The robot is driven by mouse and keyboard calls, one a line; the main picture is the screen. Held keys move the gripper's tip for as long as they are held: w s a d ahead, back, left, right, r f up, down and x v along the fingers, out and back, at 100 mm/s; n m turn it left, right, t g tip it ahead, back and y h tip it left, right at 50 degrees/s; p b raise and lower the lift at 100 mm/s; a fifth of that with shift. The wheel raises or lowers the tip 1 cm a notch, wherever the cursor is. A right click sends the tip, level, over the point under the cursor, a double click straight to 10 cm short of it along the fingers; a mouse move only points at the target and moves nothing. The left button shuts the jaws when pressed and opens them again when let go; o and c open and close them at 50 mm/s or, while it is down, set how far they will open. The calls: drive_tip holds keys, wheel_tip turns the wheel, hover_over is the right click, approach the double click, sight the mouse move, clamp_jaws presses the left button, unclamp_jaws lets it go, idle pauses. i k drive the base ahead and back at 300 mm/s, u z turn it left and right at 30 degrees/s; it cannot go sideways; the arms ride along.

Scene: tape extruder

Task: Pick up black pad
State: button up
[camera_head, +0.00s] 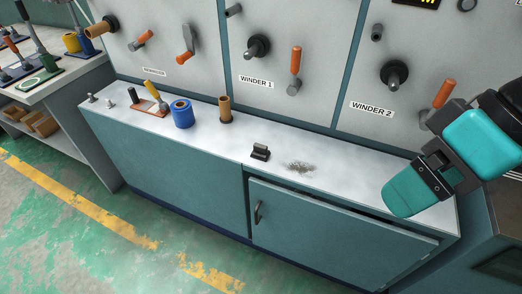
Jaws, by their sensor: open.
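The black pad (261,153) is a small black block with a raised part. It rests on the light worktop (226,138), near the middle of its length. My gripper (436,174) is at the right, above the right end of the worktop, well apart from the pad. It is open, and I see nothing held in it.
Grey shavings (299,168) lie right of the pad. Winder panels with orange levers (296,61) rise behind. The cabinet door (330,232) is slightly ajar.

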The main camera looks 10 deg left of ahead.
sight(260, 152)
drive_tip(key=k, duration=1.3)
drive_tip(key=u, duration=0.55)
drive_tip(key=i, duration=0.5)
drive_tip(key=u, duration=0.7)
drive_tip(key=i, duration=0.75)
drive_tip(key=z, duration=0.5)
drive_tip(key=i, duration=0.7)
drive_tip(key=z, duration=0.7)
